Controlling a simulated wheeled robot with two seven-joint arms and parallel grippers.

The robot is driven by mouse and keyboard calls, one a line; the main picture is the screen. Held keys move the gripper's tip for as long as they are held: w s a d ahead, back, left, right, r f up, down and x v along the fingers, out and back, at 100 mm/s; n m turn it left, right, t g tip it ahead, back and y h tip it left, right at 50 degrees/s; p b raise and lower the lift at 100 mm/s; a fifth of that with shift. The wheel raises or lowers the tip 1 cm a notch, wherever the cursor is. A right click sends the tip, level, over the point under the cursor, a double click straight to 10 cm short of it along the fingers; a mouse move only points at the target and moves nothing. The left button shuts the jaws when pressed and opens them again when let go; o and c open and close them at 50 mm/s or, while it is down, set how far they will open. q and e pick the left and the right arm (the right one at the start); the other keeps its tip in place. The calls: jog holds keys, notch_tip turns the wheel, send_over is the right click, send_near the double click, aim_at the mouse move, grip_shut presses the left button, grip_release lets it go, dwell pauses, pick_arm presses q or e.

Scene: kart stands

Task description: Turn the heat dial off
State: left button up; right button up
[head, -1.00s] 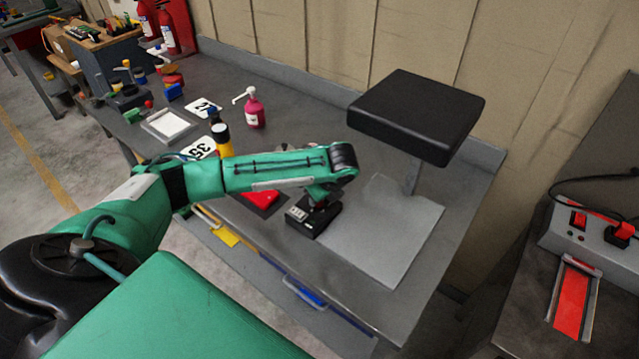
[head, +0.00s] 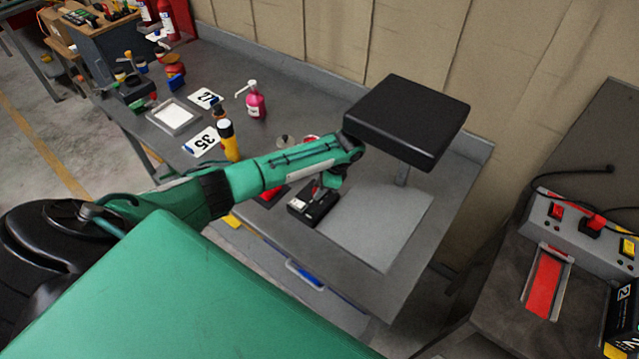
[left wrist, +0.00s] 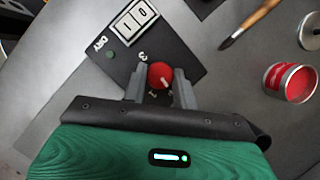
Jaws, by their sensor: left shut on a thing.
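The heat dial (left wrist: 161,75) is a red round knob on a black control box (left wrist: 113,45) with printed numbers, the word DRY, a green dot and a white I/O switch (left wrist: 135,19). My left gripper (left wrist: 160,88) has its two grey fingers on either side of the dial and is shut on it. In the head view the box (head: 304,214) lies on the grey bench, with my left gripper (head: 324,190) coming down over it; the dial is hard to make out there. A black square heater head (head: 408,115) stands on a post above a grey plate (head: 380,225). My right gripper is not in view.
A red tin (left wrist: 290,82) and a brush (left wrist: 250,24) lie near the box. A second bench with a red switch unit (head: 590,232) is at the right.

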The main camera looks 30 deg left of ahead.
pick_arm(q)
jog(key=shift+n+g+p, duration=0.3)
jog(key=shift+n, duration=0.4)
jog(key=o, duration=1)
jog(key=shift+c, duration=0.2)
jog(key=b+v, duration=0.1)
jog(key=v, duration=0.2)
jog(key=w+d+b, duration=0.3)
jog(key=d, duration=0.1)
jog(key=w+d+b, duration=0.3)
jog(key=w, duration=0.1)
jog(key=shift+d+f+b, duration=0.2)
jog(key=shift+d+b, duration=0.1)
jog(key=shift+d, duration=0.1)
jog(key=shift+w+d+r, duration=0.15)
jog(key=shift+w+d, duration=0.35)
